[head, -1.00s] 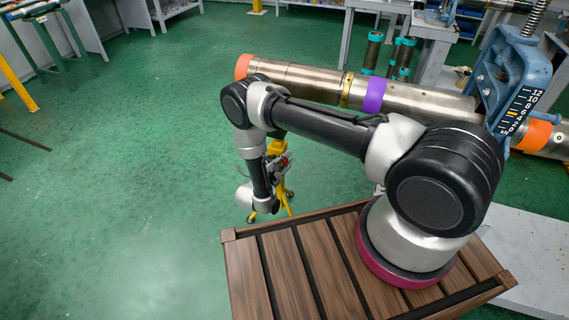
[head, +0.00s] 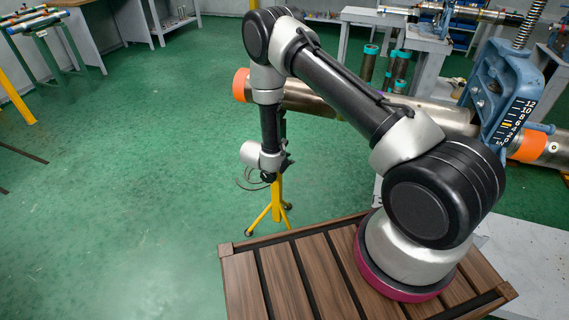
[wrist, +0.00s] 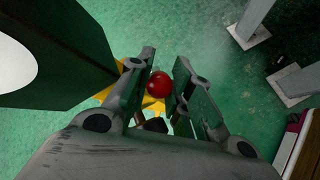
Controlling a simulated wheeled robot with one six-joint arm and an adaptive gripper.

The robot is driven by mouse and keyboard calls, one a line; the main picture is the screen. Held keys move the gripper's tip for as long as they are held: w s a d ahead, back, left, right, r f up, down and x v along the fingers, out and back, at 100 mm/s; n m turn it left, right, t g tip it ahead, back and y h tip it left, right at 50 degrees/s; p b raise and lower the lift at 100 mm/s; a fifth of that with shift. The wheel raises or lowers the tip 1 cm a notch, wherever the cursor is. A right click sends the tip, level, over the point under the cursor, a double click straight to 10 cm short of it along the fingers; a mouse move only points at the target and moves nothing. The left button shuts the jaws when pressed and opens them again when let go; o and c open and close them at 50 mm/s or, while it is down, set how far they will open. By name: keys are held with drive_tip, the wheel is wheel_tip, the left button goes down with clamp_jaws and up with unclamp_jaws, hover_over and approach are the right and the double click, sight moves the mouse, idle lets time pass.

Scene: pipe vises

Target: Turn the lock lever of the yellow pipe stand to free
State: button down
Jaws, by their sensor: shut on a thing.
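The yellow pipe stand (head: 276,197) stands on the green floor beyond the wooden deck; my wrist hides its upper part in the head view. It also shows as yellow parts below my fingers in the wrist view (wrist: 106,92). A round red knob (wrist: 159,84), apparently the end of the lock lever, sits between my fingers in the wrist view. My gripper (wrist: 165,80) is closed around this knob. In the head view my gripper (head: 287,161) is small and partly hidden behind my wrist. The lever's arm and its angle cannot be made out.
A long steel pipe (head: 310,98) with orange ends runs behind my arm to a blue vise (head: 505,85) at right. The slatted wooden deck (head: 290,275) lies in front. Grey benches (head: 395,40) stand behind.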

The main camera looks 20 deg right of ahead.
idle(0.4)
drive_tip(key=c, duration=1.3)
unclamp_jaws()
drive_tip(key=shift+w, duration=0.1)
drive_tip(key=shift+o, duration=0.2)
